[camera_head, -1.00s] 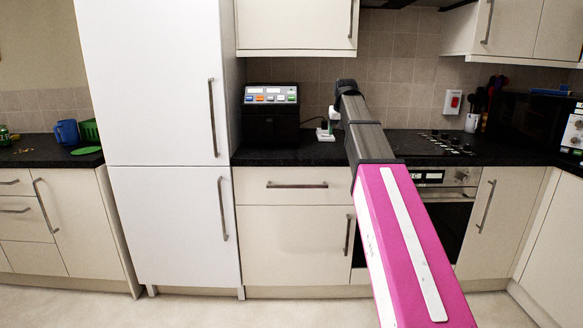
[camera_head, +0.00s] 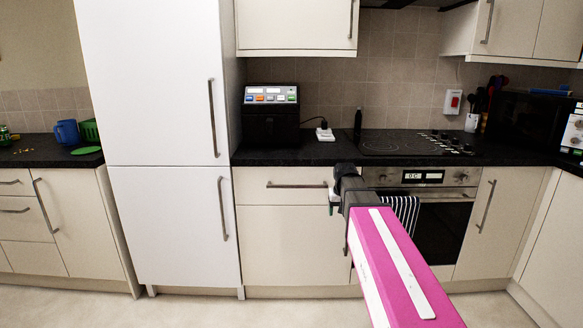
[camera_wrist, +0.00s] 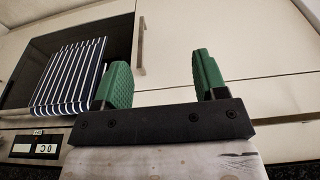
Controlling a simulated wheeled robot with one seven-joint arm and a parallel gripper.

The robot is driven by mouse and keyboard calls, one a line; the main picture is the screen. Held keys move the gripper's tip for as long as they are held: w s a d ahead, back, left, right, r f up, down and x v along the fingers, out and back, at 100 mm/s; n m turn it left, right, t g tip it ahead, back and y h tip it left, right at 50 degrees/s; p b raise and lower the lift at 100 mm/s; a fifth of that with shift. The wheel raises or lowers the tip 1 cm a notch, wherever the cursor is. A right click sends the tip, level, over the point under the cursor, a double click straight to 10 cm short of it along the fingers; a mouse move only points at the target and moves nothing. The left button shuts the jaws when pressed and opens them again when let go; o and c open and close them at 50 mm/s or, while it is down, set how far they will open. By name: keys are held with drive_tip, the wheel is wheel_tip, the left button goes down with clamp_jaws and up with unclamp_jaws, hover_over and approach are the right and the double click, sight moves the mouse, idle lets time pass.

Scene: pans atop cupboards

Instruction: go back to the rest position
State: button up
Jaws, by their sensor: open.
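My gripper (camera_wrist: 162,80) shows in the wrist view with its two green fingers wide apart and nothing between them. In the head view my gripper end (camera_head: 334,198) is mostly hidden behind my wrist, in front of the cream drawer and cupboard left of the oven, below the worktop edge. My pink and grey arm reaches forward from the lower right.
The oven (camera_head: 434,225) with a striped towel (camera_head: 405,210) is close on the right; the towel also shows in the wrist view (camera_wrist: 70,78). The black worktop (camera_head: 330,152) holds a black appliance (camera_head: 271,115) and a hob (camera_head: 385,144). A tall white fridge (camera_head: 150,110) stands left.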

drive_tip(key=s+f+g, duration=0.2)
drive_tip(key=s+f, duration=1.7)
drive_tip(key=s, duration=0.1)
drive_tip(key=shift+f, duration=0.25)
drive_tip(key=shift+c, duration=0.3)
